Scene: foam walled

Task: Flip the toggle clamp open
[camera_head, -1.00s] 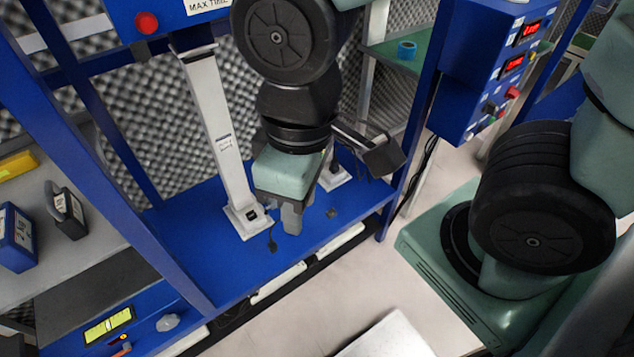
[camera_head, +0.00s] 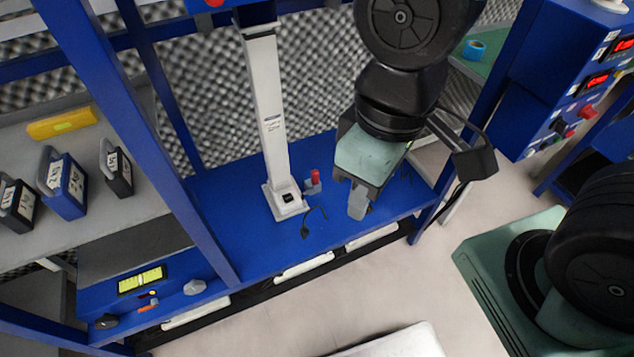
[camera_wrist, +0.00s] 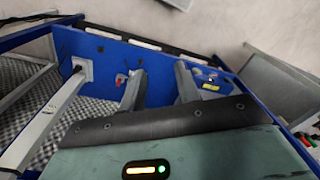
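The toggle clamp (camera_head: 314,181), small with a red upright handle and a grey body, stands on the blue bench just right of the white column's foot. In the wrist view a small red part (camera_wrist: 119,79), which looks like the clamp handle, shows just left of the left finger. My gripper (camera_head: 357,205) points down over the bench, right of the clamp and apart from it. In the wrist view the two fingers of my gripper (camera_wrist: 160,78) are spread with nothing between them. Whether the clamp's arm is down is too small to tell.
A white column (camera_head: 268,110) stands left of the clamp. A black cable (camera_head: 306,228) lies on the blue bench (camera_head: 235,215) in front. Several labelled weights, including a blue one (camera_head: 63,185), stand on the left shelf. A control box (camera_head: 560,90) is at the right.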

